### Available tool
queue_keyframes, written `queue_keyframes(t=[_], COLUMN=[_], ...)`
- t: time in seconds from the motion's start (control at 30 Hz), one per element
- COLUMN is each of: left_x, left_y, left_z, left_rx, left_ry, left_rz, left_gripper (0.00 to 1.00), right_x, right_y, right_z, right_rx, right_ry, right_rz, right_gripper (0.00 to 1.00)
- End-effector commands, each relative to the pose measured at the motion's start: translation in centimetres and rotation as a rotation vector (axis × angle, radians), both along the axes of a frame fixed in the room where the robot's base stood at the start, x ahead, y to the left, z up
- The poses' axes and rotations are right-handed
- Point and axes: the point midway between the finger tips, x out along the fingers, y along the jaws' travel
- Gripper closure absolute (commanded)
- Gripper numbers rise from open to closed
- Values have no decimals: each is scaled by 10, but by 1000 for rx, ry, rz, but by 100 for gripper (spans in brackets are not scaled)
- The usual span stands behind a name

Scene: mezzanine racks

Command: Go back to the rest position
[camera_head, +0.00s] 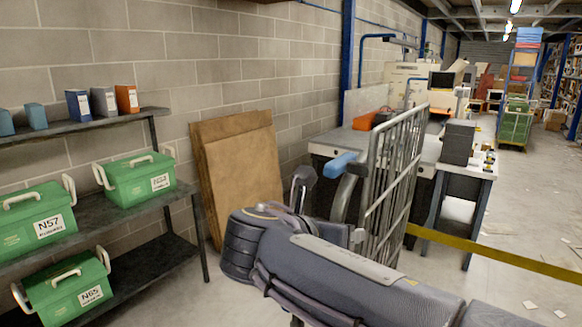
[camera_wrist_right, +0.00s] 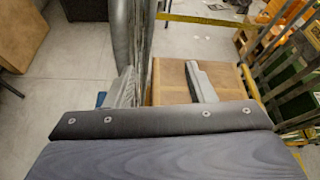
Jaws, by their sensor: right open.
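My right gripper (camera_wrist_right: 161,72) is open in the right wrist view. Its two grey fingers stand well apart and nothing is held between them. A brown cardboard box (camera_wrist_right: 172,82) shows behind the gap between the fingers. In the head view my right arm reaches in from the lower right and bends near the middle; I cannot clearly make out its fingers there. My left gripper is in neither view.
A wire-sided cart (camera_head: 398,180) stands close behind my right arm. Green bins (camera_head: 140,185) fill a dark shelf rack (camera_head: 200,240) at left. Brown boards (camera_head: 240,170) lean on the wall. A yellow barrier (camera_head: 500,255) crosses at right; open floor lies beyond.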

Motion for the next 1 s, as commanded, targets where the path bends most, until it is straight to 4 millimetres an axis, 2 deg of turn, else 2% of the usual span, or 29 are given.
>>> queue_keyframes(t=[0.03,0.17,0.2,0.27,0.3,0.37,0.5,0.6,0.73,0.87,0.9,1.0], left_x=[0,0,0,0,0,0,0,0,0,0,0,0], left_y=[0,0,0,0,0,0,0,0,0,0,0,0], left_z=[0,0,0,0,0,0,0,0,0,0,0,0], left_rx=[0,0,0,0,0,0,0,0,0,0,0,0], left_ry=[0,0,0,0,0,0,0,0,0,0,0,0], left_rz=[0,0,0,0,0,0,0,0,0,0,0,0], left_gripper=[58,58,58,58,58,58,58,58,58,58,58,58], right_x=[0,-15,-26,-51,-71,-101,-170,-206,-232,-241,-242,-243], right_y=[-22,-80,-100,-127,-139,-152,-157,-148,-136,-128,-127,-126], right_z=[-14,-64,-83,-112,-129,-150,-183,-197,-210,-216,-217,-218], right_rx=[88,423,565,801,957,1178,1627,1865,2052,2134,-2141,-2116], right_ry=[17,52,57,49,33,-1,-143,-273,-423,-510,521,522], right_rz=[-42,-217,-306,-474,-599,-801,-1319,-1672,-2026,-2215,2235,2226], right_gripper=[51,51,51,51,51,51,51,51,51,51,51,51])
